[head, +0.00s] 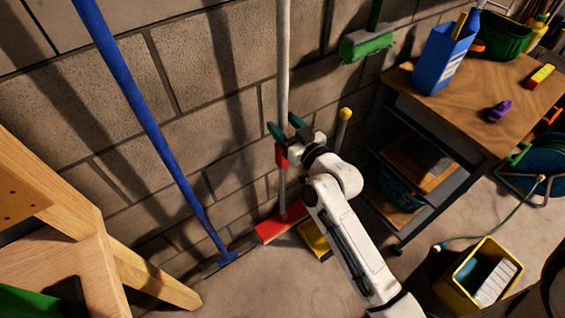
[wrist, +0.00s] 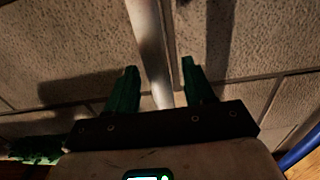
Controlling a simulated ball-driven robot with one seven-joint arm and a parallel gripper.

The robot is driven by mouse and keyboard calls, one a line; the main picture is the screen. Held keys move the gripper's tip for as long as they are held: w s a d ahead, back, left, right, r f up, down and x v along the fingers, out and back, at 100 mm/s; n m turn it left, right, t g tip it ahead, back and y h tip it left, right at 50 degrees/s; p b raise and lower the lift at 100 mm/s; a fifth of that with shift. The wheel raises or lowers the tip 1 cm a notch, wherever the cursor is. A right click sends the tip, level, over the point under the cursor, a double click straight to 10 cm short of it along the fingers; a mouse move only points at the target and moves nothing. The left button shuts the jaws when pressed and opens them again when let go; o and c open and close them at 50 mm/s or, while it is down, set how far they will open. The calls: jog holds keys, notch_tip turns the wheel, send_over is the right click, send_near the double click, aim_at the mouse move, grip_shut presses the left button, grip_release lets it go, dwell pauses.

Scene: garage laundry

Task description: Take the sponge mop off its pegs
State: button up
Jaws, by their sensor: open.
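A pale-handled tool (head: 283,60) stands along the block wall; I take it to be the sponge mop. It has a red collar below my gripper and a wide red head (head: 279,222) low by the floor. My gripper (head: 286,125) is open at the handle, one green finger on each side in the head view. The pegs are not clearly visible.
A blue pole (head: 150,125) leans at left beside a wooden frame (head: 140,275). A green-headed brush (head: 366,45) hangs to the right. A yellow-headed tool (head: 315,238) stands close by the red head. A wooden-topped cart (head: 475,105) and yellow bucket (head: 462,268) are at right.

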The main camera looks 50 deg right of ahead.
jog(key=shift+x, duration=1.45)
jog(key=shift+r, duration=0.1)
grip_shut()
